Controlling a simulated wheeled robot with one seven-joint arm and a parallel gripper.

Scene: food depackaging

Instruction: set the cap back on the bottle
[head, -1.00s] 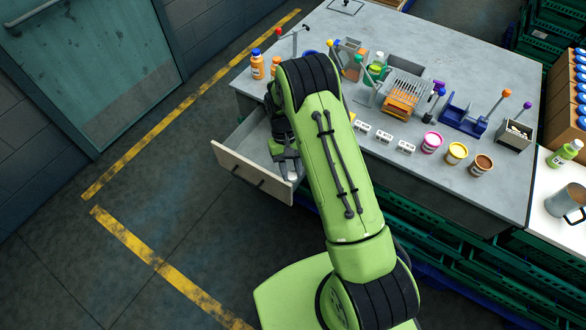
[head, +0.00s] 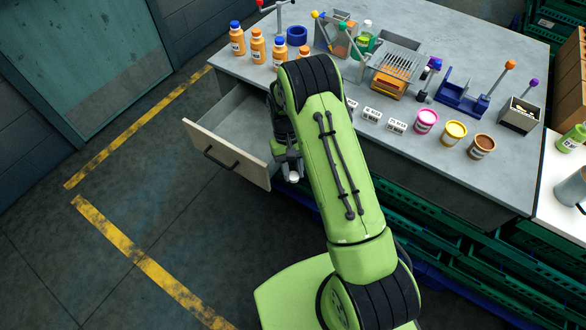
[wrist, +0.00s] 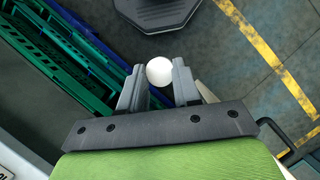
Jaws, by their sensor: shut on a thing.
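My gripper (head: 291,166) is shut on a round white cap (wrist: 160,71), which sits between the fingertips in the wrist view. In the head view the white cap (head: 294,177) shows small below the fingers, in front of the open drawer's right end and apart from the bottles. A green bottle (head: 363,43) with a pale top stands towards the back of the worktop. Another green bottle (head: 573,138) stands on the white side table at the right edge. Several orange bottles (head: 257,47) stand at the worktop's left. I cannot tell which bottle lacks its cap.
An open grey drawer (head: 228,153) juts from the worktop (head: 440,110). Pink, yellow and brown jars (head: 454,132), white labelled blocks (head: 372,115), a wire rack (head: 402,63) and a blue holder (head: 462,98) stand on the worktop. Green crates (head: 440,215) lie below. Floor at the left is clear.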

